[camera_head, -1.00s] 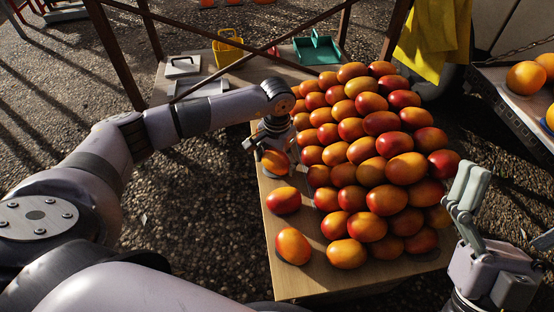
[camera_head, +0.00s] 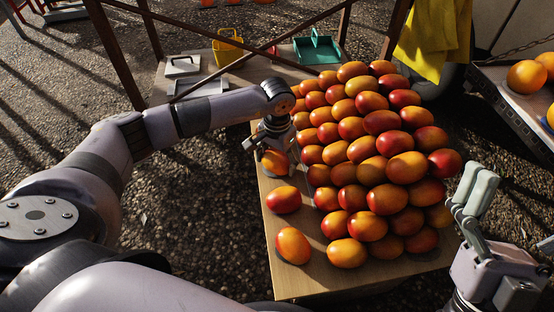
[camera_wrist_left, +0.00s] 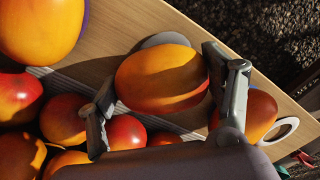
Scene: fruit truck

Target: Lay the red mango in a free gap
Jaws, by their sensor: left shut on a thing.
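My left gripper (camera_head: 274,150) is shut on a mango (camera_head: 275,163) at the left edge of the pile, low over the table. In the left wrist view this mango (camera_wrist_left: 162,78) looks orange with a reddish tint, between the two fingers (camera_wrist_left: 165,98). A grey disc (camera_wrist_left: 165,39) shows beneath or behind it; whether the mango touches it I cannot tell. A red-orange mango (camera_head: 284,200) and an orange mango (camera_head: 293,245) lie apart in front. My right gripper (camera_head: 473,192) is raised to the right of the pile, empty; its finger opening is unclear.
The wooden table (camera_head: 300,288) holds a stacked pile of mangoes (camera_head: 365,150). Its left and front strips have bare wood. A yellow basket (camera_head: 228,48), a green tray (camera_head: 318,50) and white trays (camera_head: 200,87) stand behind. A crate with oranges (camera_head: 526,78) is at right.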

